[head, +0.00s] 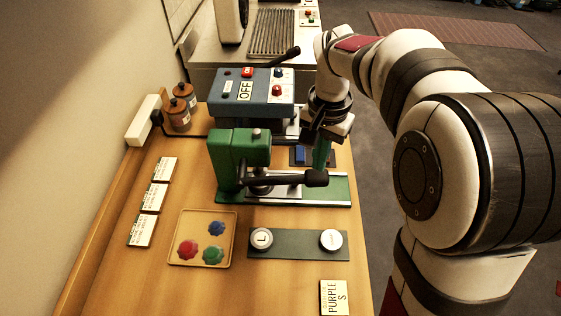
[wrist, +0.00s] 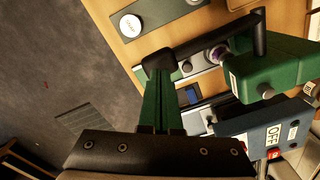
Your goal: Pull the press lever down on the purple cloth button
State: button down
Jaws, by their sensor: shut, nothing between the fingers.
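The green press (head: 238,155) stands on a rail plate on the table. Its black lever (head: 285,180) points right, roughly level, ending in a thick knob. In the wrist view the lever (wrist: 205,45) runs from the press to a knob near my fingers. A small purple piece (wrist: 217,54), seemingly the cloth button, shows under the press head in the wrist view; in the head view it is largely hidden. My gripper (head: 321,163) has green fingers, shut and empty. The fingertips (wrist: 160,72) are close to the lever knob; I cannot tell whether they touch.
A blue machine (head: 252,92) with an OFF sign stands behind the press. In front are a tray (head: 232,240) of blue, red and green pieces, a green plate (head: 298,245) with two round dies, and a PURPLE S card (head: 334,297).

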aim_at(318, 174)
jog(key=shift+f, duration=0.1)
jog(key=shift+d+f, duration=0.1)
jog(key=shift+f, duration=2.35)
jog(key=shift+f, duration=1)
jog(key=shift+a+f, duration=0.2)
jog(key=shift+f, duration=0.2)
